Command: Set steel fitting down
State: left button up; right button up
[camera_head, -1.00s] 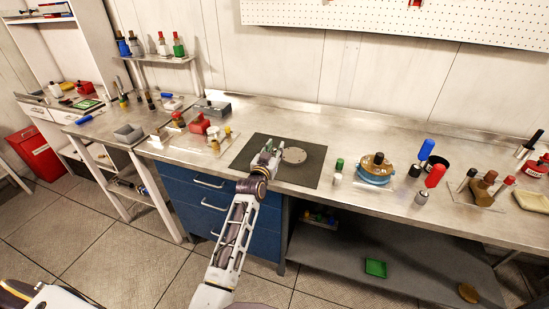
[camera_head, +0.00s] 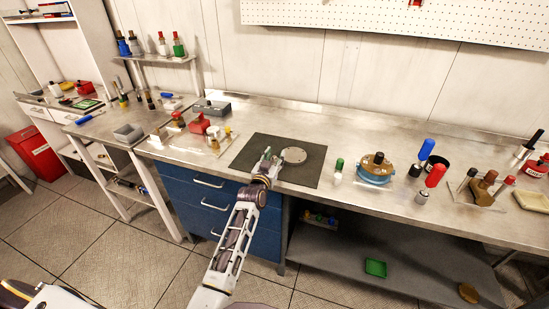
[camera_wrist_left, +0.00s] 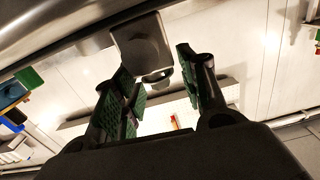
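My left gripper (camera_head: 266,161) is low over the dark mat (camera_head: 252,151) on the steel bench, just left of a round pale disc (camera_head: 293,155). In the left wrist view the gripper's green-padded fingers (camera_wrist_left: 160,90) are spread apart. A grey, block-like metal piece with a ring at its end, which looks like the steel fitting (camera_wrist_left: 140,45), stands at the fingertips, closer to the left finger in that picture. Whether it touches that finger or the surface is unclear. In the head view the fitting cannot be made out at the gripper. My right gripper is out of view.
A green-capped bottle (camera_head: 338,171) and a blue-and-brown round device (camera_head: 376,168) stand right of the mat. A red block (camera_head: 199,124) and small parts lie on its left. Blue drawers (camera_head: 205,195) are below. The bench behind the mat is clear.

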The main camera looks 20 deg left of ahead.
pick_arm(q)
jog(key=shift+o, duration=0.3)
jog(key=shift+r, duration=0.15)
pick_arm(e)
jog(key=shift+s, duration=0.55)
pick_arm(q)
jog(key=shift+s, duration=2.9)
jog(key=s, duration=0.6)
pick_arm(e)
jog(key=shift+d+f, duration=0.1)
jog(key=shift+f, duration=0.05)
pick_arm(q)
jog(key=shift+s+a, duration=0.1)
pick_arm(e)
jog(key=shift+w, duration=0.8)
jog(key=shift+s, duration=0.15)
